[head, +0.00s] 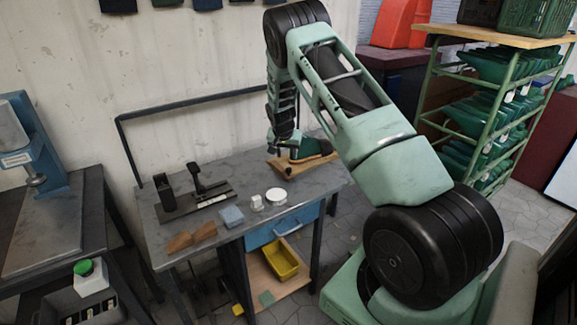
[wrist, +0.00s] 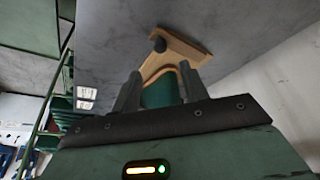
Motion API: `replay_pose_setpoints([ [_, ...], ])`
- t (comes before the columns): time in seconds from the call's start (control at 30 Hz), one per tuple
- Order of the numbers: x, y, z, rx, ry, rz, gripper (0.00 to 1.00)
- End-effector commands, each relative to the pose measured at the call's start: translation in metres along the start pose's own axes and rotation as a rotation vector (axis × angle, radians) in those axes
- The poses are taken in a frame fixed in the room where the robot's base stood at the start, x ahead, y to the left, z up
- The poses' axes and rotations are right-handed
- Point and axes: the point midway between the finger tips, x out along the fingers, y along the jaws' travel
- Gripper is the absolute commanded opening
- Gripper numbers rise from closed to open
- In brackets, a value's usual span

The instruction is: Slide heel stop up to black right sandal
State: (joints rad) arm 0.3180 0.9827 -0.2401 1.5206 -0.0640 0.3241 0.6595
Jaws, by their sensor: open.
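A tan wooden board (head: 290,168) lies at the right end of the grey workbench. A tan-soled sandal with a dark green upper (head: 313,149) rests on it; I see no clearly black sandal. In the wrist view the green upper (wrist: 160,92) shows between the fingers of my gripper (wrist: 159,86), which is open. I cannot tell whether the fingers touch it. A black knob (wrist: 159,44) sits at the far end of the board, possibly the heel stop. My gripper is above the board in the head view, partly hidden by my arm.
A black fixture (head: 205,196) with upright parts stands left on the workbench (head: 255,190). Brown wedges (head: 190,237), a blue block (head: 232,216), a small white piece (head: 257,202) and a white round disc (head: 276,195) lie in front. A green rack (head: 490,125) stands right.

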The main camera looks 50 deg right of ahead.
Motion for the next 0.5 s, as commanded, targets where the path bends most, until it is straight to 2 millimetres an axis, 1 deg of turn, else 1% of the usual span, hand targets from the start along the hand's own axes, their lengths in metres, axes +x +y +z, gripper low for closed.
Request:
replay_pose_setpoints([
  [0.03,0.011,0.001,0.001,0.001,-0.003,0.002,0.44],
  [0.2,0.044,0.001,0.001,0.0,-0.003,0.001,0.44],
  [0.4,0.076,0.0,0.001,-0.001,-0.002,0.0,0.44],
  [0.5,0.086,0.0,0.001,-0.001,-0.002,0.0,0.44],
])
